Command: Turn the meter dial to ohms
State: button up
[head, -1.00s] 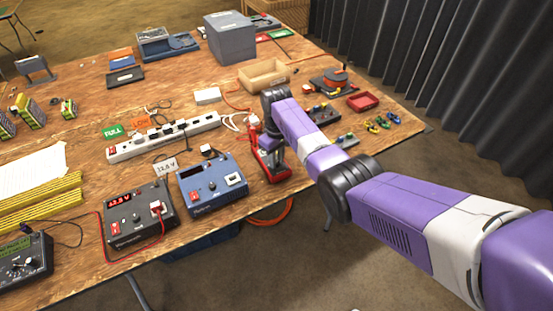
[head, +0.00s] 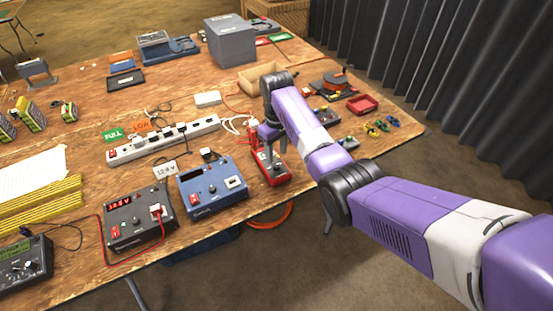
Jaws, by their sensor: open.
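I cannot tell whether a fingertip touches the device.
A blue charger (head: 221,192) and a black charger (head: 132,227) stand to the left. Another boxed unit with a dial (head: 24,264) sits at far left. A red tray (head: 362,104) is at right.

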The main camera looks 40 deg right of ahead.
jog(key=shift+r, duration=1.25)
